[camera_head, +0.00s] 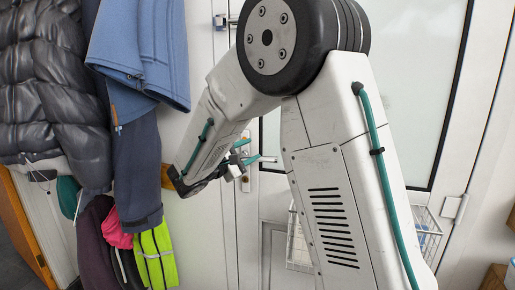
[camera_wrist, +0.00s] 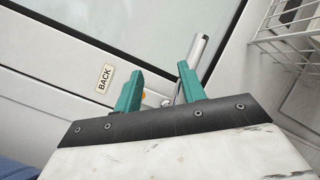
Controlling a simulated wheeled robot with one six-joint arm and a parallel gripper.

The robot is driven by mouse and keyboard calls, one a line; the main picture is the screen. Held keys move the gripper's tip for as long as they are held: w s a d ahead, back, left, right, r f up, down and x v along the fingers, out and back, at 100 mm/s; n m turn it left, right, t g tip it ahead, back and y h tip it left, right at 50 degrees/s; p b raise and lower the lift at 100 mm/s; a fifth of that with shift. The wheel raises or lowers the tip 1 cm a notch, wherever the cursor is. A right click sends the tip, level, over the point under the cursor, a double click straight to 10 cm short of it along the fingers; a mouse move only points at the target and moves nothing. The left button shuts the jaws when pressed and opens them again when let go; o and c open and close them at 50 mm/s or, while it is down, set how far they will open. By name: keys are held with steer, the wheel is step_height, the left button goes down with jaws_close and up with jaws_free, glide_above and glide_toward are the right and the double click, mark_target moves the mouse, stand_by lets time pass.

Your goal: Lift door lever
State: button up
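The door (camera_head: 275,205) is white with a large glass pane and stands behind my arm. The door lever (camera_wrist: 197,50) is a silver bar in the wrist view, beside and partly behind the right-hand finger. Its lower end is partly hidden by my gripper, and I cannot tell whether finger and lever touch. My gripper (camera_wrist: 160,70) has two teal fingers spread apart, with a clear gap between them. In the head view my gripper (camera_head: 246,151) is at the handle area of the door, where the lever is hard to make out.
Coats hang close on the left, including a blue jacket (camera_head: 140,45) and a black puffer jacket (camera_head: 50,85). A yellow hi-vis garment (camera_head: 156,258) hangs below. A white wire basket (camera_head: 298,245) is on the door's lower right. A BACK label (camera_wrist: 105,78) is on the door.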

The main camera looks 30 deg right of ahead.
steer(key=shift+s+a+f, duration=0.1)
steer(key=shift+s+a, duration=0.05)
steer(key=shift+a, duration=0.55)
